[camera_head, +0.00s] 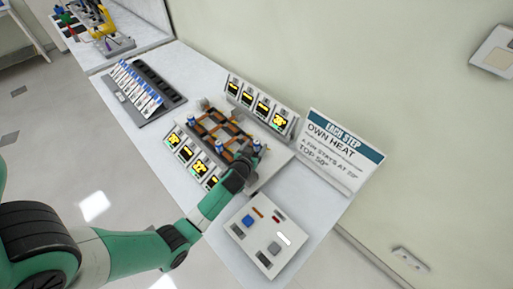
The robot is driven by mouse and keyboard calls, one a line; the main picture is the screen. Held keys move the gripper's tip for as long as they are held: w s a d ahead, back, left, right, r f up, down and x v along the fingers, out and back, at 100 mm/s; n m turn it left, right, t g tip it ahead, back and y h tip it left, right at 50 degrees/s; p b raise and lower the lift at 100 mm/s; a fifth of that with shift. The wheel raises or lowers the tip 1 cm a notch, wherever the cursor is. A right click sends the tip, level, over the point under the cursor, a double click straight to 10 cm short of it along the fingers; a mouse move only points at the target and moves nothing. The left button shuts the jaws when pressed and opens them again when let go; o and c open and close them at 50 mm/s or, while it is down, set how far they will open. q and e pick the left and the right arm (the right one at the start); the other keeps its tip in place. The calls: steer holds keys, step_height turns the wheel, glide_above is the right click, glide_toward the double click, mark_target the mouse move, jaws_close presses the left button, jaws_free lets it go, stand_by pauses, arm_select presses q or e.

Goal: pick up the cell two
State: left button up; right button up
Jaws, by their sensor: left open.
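The green arm coming in from the left ends in my left gripper (249,156), dark and small, over the right front corner of the chassis rig (222,130). The rig has an orange-brown frame and short cylinders with blue tops. One blue-topped cylinder (257,146) is right beside the gripper tip. Others stand along the rig's near side, such as one (219,147). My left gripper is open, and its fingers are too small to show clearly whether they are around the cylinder. I cannot tell which cylinder is cell two. My right gripper is out of view.
A rack (145,92) of several blue-topped white items lies further left. Display panels with yellow symbols stand behind (256,101) and in front (190,156) of the rig. A sign (341,150) stands right, and a button panel (263,236) lies nearer.

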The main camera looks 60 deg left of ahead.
mark_target(256, 140)
arm_select(q)
jaws_close()
steer(key=shift+r, duration=0.15)
stand_by(0.4)
steer(key=shift+r, duration=0.25)
steer(key=r+p, duration=0.1)
steer(key=r, duration=0.1)
steer(key=d+r+p, duration=0.1)
steer(key=r, duration=0.1)
steer(key=s+d+r+p, duration=0.3)
steer(key=d+r+p, duration=0.4)
steer(key=d, duration=0.5)
steer(key=shift+s+d+r+p, duration=0.3)
steer(key=shift+s+r+p, duration=0.1)
steer(key=shift+r, duration=0.25)
